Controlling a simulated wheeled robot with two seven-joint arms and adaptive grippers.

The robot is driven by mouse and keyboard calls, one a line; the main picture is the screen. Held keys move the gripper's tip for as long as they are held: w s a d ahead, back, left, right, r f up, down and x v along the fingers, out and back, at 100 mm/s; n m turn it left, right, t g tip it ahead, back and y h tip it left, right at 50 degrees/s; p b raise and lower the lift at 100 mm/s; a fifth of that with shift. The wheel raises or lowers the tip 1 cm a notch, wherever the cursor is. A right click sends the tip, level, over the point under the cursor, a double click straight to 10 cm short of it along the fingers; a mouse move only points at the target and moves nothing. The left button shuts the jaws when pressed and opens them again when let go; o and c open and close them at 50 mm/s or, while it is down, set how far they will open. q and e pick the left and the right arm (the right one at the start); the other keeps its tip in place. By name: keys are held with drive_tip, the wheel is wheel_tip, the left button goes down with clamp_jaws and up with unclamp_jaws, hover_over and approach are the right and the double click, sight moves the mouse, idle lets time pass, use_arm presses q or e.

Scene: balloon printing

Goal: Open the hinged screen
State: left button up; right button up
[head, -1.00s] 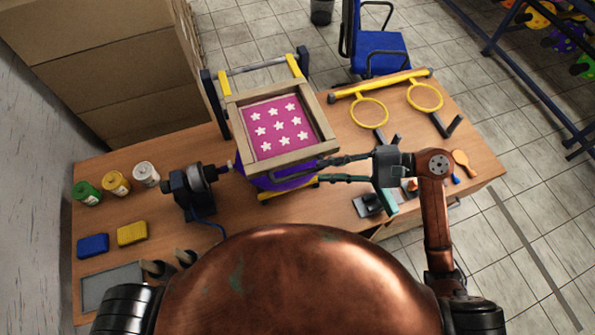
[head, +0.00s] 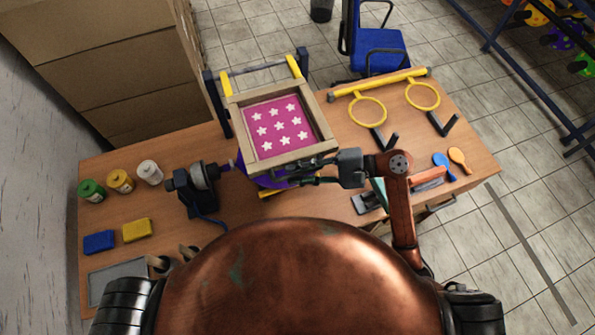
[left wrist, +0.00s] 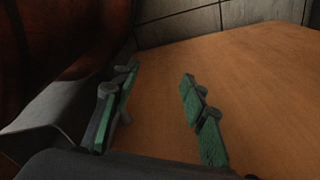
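The hinged screen (head: 323,133) is a wooden frame around a magenta panel with several white stars. It lies nearly flat, its yellow hinge posts (head: 294,67) at the back. My right gripper (head: 292,176) is at the frame's front edge, coming from the right. Its dark fingers lie along the front bar, one close to the bar and one lower, with a gap between them. The contact itself is hard to see. My left gripper (left wrist: 160,95) is open and empty over the bare wooden table in the left wrist view; it is out of the head view.
Paint jars (head: 120,180), sponges (head: 137,229) and a dark machine (head: 190,190) stand left of the screen. A yellow two-ring stand (head: 368,111) is at the right. A dark tool (head: 368,201) and paddles (head: 459,160) lie nearer the right edge.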

clamp_jaws()
idle(0.4)
drive_tip(key=shift+r, duration=0.1)
